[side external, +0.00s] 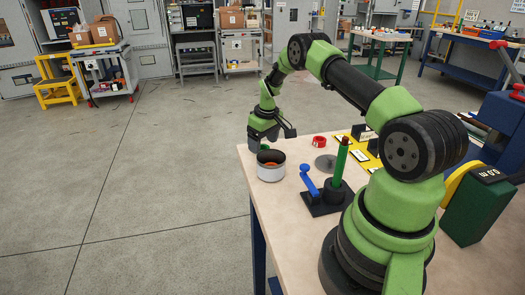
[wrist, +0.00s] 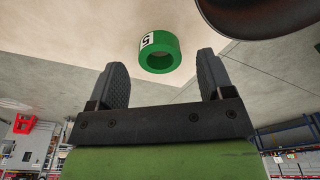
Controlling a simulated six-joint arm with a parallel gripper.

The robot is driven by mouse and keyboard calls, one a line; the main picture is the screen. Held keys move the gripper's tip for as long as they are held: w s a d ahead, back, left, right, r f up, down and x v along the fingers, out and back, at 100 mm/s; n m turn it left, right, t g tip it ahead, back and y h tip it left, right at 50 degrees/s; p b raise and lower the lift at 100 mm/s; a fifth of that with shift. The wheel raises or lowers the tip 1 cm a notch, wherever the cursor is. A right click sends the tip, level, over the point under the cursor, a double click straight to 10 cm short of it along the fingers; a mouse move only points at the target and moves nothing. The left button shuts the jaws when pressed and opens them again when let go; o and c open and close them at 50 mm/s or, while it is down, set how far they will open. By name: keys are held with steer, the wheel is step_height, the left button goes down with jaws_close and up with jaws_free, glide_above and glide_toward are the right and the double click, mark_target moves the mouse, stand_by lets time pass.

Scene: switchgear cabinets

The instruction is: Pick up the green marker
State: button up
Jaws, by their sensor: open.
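The green marker (wrist: 159,54) is a short green ring with a white label bearing a dark character, possibly a 5. In the wrist view it lies on the beige table top, ahead of my fingers and between them in the picture. Its gap to the fingertips is hard to judge. My gripper (wrist: 162,62) is open, with one dark finger on each side and nothing held. In the side view my gripper (side external: 261,143) points down over the table's far left corner, just behind the white can. The marker is mostly hidden there.
The white can (side external: 270,174) with a dark rim stands close to my gripper. A red ring (side external: 319,141), a grey disc (side external: 325,163), a black stand with a green post (side external: 340,163) and a blue lever (side external: 309,180) are to the right. The table edge is near on the left.

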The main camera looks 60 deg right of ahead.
steer(key=shift+w+f, duration=0.15)
steer(key=shift+f, duration=0.75)
steer(key=shift+c, duration=0.4)
steer(key=c, duration=0.9)
